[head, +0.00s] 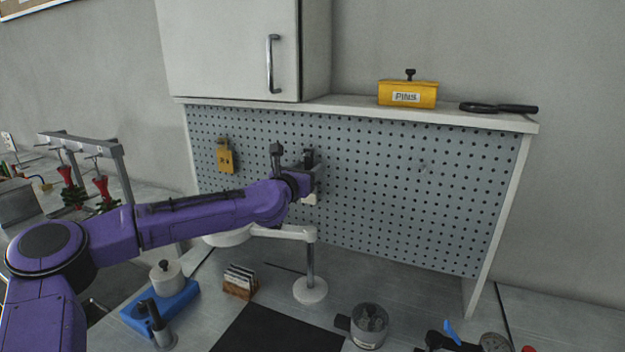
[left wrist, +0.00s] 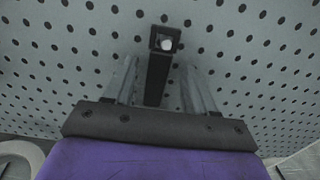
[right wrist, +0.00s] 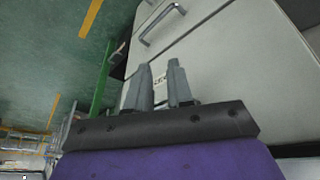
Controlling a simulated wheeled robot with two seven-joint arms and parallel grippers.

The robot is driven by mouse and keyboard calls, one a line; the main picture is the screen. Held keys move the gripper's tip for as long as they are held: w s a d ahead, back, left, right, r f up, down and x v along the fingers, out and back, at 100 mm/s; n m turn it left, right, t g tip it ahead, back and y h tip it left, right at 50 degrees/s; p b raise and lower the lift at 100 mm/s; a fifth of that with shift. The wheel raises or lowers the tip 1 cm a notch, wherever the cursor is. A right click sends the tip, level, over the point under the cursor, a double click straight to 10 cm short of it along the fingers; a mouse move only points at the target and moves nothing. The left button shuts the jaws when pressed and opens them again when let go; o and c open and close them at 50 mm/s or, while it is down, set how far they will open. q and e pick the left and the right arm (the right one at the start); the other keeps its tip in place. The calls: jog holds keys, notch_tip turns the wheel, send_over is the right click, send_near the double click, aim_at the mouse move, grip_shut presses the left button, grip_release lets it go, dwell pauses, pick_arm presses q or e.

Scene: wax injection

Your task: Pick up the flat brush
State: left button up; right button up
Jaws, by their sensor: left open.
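A dark narrow strip with a square end and a pale round spot (left wrist: 157,75) hangs on the pegboard in the left wrist view. It looks like the handle of the flat brush, but its bristles are hidden and I cannot be sure. My left gripper (head: 292,157) is open at the pegboard. In the left wrist view its fingers (left wrist: 158,88) stand on either side of the dark strip, with gaps visible on both sides. My right gripper (right wrist: 160,68) shows only in the right wrist view, open and empty, with its fingers a little apart.
A white drawer cabinet (right wrist: 230,60) faces my right gripper.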

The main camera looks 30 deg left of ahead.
pick_arm(q)
jog(key=shift+s+a, duration=0.1)
jog(key=shift+a, duration=0.1)
jog(key=c, duration=0.8)
grip_shut()
jog(key=shift+d, duration=0.1)
